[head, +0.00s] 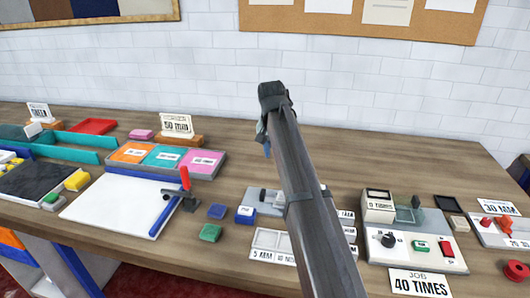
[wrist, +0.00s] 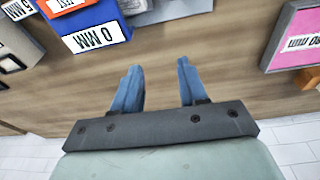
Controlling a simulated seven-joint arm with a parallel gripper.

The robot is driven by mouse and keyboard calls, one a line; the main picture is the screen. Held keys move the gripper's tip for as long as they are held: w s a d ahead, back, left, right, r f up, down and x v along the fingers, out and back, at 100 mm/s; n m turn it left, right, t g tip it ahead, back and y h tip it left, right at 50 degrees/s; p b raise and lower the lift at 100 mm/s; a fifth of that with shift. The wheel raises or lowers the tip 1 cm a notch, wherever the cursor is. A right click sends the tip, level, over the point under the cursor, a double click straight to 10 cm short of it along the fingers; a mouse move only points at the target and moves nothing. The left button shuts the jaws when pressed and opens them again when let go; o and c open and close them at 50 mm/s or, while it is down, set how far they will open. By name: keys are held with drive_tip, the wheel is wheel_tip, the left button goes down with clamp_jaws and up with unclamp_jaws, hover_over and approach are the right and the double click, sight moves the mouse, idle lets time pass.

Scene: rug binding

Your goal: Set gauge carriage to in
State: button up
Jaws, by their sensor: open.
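A grey gauge base (head: 253,196) lies on the bench right of centre in the head view, partly hidden behind my arm. A small light block on it may be the gauge carriage (head: 268,195); I cannot tell its setting. A blue block (head: 245,214) sits at its left front. In the wrist view, a blue block (wrist: 75,22) labelled 0 MM is at the upper left. My gripper (wrist: 158,68) is open, with bare wood between its blue fingers, apart from that block.
Loose blue (head: 217,211) and green (head: 210,232) blocks lie between. A counter unit (head: 380,205) stands right. The bench's back middle is clear.

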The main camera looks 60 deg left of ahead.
drive_tip(key=w+d+f+m, duration=0.2)
drive_tip(key=w+d, duration=0.6)
drive_tip(key=w, duration=0.4)
drive_tip(key=w+d+f+m+h, duration=0.1)
drive_tip(key=w+d, duration=0.7)
drive_tip(key=w, duration=0.4)
drive_tip(key=shift+w+d+f+m+t, duration=0.3)
drive_tip(key=shift+w+f+m, duration=0.05)
drive_tip(key=shift+f+m, duration=0.05)
wheel_tip(320, 180, up, 4)
drive_tip(key=n+g, duration=0.2)
drive_tip(key=n, duration=0.2)
hover_over(263, 192)
wheel_tip(263, 192, down, 13)
drive_tip(key=shift+a+f, duration=0.1)
